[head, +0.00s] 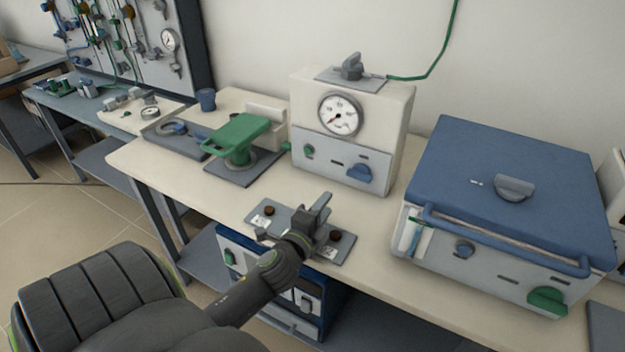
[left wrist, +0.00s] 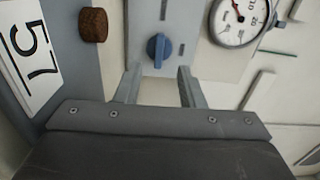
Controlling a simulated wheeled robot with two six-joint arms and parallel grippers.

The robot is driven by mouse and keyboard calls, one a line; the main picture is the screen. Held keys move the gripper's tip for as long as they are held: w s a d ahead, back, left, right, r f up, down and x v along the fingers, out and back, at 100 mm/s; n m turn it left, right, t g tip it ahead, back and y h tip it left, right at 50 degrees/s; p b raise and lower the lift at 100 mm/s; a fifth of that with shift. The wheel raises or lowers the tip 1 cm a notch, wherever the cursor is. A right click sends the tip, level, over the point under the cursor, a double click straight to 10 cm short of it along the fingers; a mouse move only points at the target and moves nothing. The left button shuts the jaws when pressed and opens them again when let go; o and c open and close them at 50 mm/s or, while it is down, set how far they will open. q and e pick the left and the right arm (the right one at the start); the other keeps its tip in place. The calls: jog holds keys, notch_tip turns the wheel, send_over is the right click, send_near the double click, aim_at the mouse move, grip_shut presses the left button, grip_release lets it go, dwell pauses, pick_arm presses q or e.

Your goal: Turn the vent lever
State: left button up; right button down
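No part is labelled as the vent lever. A grey lever handle (head: 351,68) sits on a plate on top of the cream gauge box (head: 310,100), and another grey handle (head: 514,188) sits on the lid of the blue-topped furnace (head: 470,160). My left gripper (head: 320,212) is above the small grey plate in front of the gauge box, apart from both handles. In the left wrist view its fingers (left wrist: 158,82) are spread and empty. The box's blue knob (left wrist: 157,48) shows beyond the gap between them. My right gripper is out of view.
The gauge box carries a round dial (head: 340,115) and a blue knob (head: 358,173). The grey plate (head: 262,223) holds brown knobs and labels. A green press-like device (head: 237,135) stands left. A blue cabinet (head: 325,300) is under the bench. Bench space (head: 375,225) before the furnace is clear.

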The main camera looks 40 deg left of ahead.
pick_arm(q)
jog(key=shift+v, duration=2.6)
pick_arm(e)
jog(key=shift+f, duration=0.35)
pick_arm(q)
jog(key=shift+s+f, duration=0.1)
